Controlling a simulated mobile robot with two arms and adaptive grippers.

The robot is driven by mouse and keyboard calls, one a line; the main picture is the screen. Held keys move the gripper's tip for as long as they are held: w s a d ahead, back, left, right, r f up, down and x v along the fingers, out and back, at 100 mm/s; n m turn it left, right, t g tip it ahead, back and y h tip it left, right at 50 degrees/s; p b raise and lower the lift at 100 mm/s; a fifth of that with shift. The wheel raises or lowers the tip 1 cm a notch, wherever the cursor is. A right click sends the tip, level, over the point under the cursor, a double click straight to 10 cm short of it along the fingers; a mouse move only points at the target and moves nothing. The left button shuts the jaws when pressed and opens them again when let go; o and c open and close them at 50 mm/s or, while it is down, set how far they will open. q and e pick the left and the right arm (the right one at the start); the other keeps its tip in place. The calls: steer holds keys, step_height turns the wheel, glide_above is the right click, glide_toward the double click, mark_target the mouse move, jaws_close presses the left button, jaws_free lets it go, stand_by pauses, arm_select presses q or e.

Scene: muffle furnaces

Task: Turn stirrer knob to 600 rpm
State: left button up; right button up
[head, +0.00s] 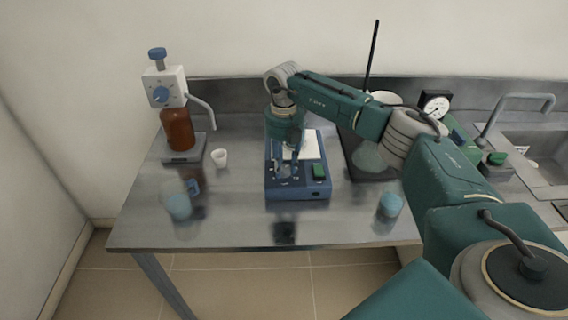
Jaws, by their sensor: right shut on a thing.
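The stirrer (297,191) is a blue box with a white top plate, standing at the middle of the steel table. Its front panel has pale dial markings on the left and a green switch (319,171) on the right. My right gripper (286,169) reaches down from above onto the left part of the panel, where the knob is. It is shut on the knob, which its fingers mostly hide. The dial reading is too small to tell. My left gripper is not in view.
A brown bottle with a dispenser (178,130) stands at the back left, with a small white cup (219,158) beside it. A sink (548,150) is at the far right.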

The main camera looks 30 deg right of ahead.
mark_target(284, 168)
steer(key=shift+m, duration=0.3)
steer(key=o, duration=1.2)
steer(key=shift+c, duration=0.2)
steer(key=shift+r, duration=0.15)
step_height(284, 168, up, 12)
steer(key=shift+f, duration=0.2)
